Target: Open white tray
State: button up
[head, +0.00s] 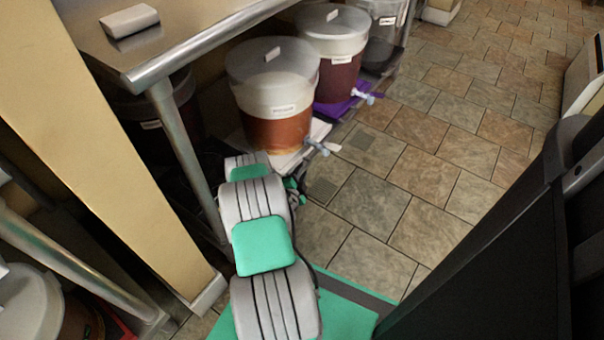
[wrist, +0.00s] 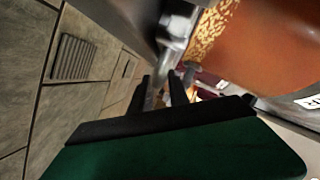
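The white tray (head: 289,161) lies on the floor under a lidded bucket of orange-brown liquid (head: 279,133) in the head view. The bucket's grey tap (head: 317,146) points right, over the tray's edge, and its pale lever reaches past that edge. In the wrist view, the tap (wrist: 176,30) is close ahead, beside the orange bucket wall (wrist: 258,42). My gripper (wrist: 161,84) has its two dark fingers apart, with a pale grey strip showing between them. I cannot tell whether they touch it. In the head view my arm hides the gripper's fingertips.
A second lidded bucket (head: 335,70) stands behind on a purple tray (head: 340,107), with another container (head: 384,32) farther back. A metal table (head: 178,62) and its leg stand close on the left. A dark panel (head: 490,250) stands at right. The tiled floor (head: 420,150) between is clear.

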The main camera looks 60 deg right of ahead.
jog(key=shift+x, duration=0.95)
jog(key=shift+c, duration=0.2)
grip_shut()
dwell(0.5)
